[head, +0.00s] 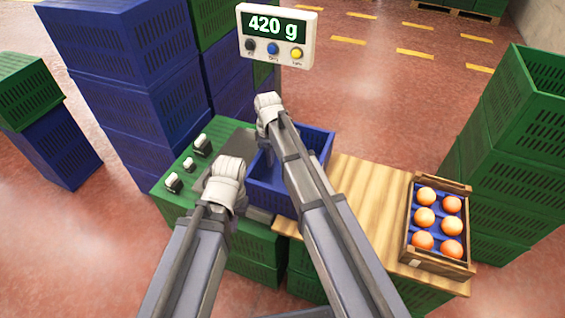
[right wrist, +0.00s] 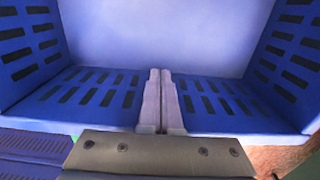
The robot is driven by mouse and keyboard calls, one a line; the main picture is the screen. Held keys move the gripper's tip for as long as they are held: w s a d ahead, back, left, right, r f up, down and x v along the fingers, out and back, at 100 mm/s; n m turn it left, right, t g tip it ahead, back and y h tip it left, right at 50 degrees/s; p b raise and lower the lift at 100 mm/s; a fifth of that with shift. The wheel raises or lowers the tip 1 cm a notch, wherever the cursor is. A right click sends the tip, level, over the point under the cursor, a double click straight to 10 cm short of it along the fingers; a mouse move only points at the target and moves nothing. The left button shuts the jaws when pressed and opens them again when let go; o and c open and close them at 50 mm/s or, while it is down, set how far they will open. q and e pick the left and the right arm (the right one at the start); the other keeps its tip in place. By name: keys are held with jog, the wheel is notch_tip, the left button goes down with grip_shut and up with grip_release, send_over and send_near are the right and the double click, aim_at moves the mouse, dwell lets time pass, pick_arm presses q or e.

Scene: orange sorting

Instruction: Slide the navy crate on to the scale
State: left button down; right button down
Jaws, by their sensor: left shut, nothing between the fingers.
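The navy crate (head: 318,150) is open-topped and looks empty where it shows. It stands between the grey scale plate (head: 232,134) and the wooden tabletop, and its left part seems to overlap the plate; my right arm hides its middle. My right gripper (head: 267,104) is at the crate's far left side. In the right wrist view its two fingers (right wrist: 161,100) are together, before the crate's slotted blue walls (right wrist: 285,60); contact is unclear. My left gripper (head: 226,170) is shut and empty, just left of the crate's near left side. The scale display (head: 274,30) reads 420 g.
A wooden box (head: 437,264) with several oranges stands at the right end of the wooden tabletop (head: 365,180). Three small dark-and-white fittings (head: 188,164) sit on the green surface at left. Blue crate stacks (head: 140,80) and green crate stacks (head: 520,130) flank the workplace.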

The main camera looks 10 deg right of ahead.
jog(key=w+a, duration=0.2)
jog(key=a, duration=0.2)
jog(key=w+a, duration=0.3)
jog(key=a, duration=0.1)
jog(key=w+a, duration=0.2)
jog(key=a, duration=0.2)
jog(key=shift+w+a, duration=0.15)
jog(key=shift+w, duration=0.15)
jog(key=shift+s, duration=0.1)
